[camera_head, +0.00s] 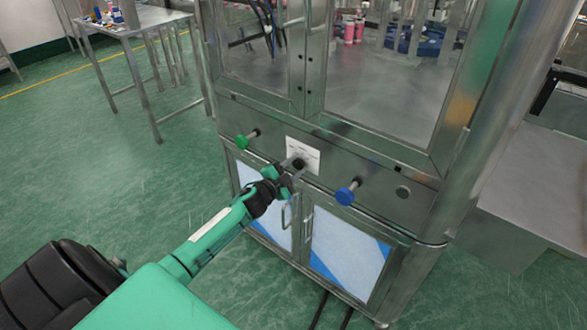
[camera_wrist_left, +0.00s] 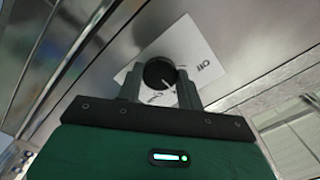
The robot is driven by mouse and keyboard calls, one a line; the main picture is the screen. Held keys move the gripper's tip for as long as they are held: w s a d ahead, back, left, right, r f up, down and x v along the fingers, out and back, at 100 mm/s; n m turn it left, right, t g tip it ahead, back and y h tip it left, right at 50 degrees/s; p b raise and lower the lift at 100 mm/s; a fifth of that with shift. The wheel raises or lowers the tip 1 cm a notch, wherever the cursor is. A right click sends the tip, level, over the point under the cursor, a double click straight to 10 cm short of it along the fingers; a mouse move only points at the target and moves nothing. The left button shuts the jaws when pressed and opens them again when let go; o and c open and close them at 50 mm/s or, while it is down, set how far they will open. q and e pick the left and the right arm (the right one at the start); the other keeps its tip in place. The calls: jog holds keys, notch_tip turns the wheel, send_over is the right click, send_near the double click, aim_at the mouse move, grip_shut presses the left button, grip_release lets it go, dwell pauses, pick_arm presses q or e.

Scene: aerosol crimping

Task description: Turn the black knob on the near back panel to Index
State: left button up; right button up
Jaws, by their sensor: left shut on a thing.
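The black knob (camera_wrist_left: 159,75) sits on a white label plate (camera_wrist_left: 200,52) with printed words, on the steel panel. In the head view the knob (camera_head: 298,163) is partly hidden by my left gripper (camera_head: 293,170), and the label plate (camera_head: 307,153) shows around it. In the left wrist view my left gripper (camera_wrist_left: 160,88) has one finger on each side of the knob and is shut on it. A light mark on the knob's face points to the lower right in that view. The label's words are too small to read fully. My right gripper is not in view.
A green knob (camera_head: 242,142) sticks out left of the label and a blue knob (camera_head: 347,194) to its right. Below are cabinet doors (camera_head: 345,250) with handles. A steel table (camera_head: 140,20) stands at the back left. The green floor (camera_head: 90,180) at left is open.

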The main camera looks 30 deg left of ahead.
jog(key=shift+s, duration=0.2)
pick_arm(q)
jog(key=o, duration=1)
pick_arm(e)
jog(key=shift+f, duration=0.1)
pick_arm(q)
jog(key=shift+s, duration=0.5)
jog(key=s+a, duration=0.1)
jog(key=s, duration=1.1)
jog(key=shift+s+b, duration=0.4)
jog(key=shift+b, duration=0.05)
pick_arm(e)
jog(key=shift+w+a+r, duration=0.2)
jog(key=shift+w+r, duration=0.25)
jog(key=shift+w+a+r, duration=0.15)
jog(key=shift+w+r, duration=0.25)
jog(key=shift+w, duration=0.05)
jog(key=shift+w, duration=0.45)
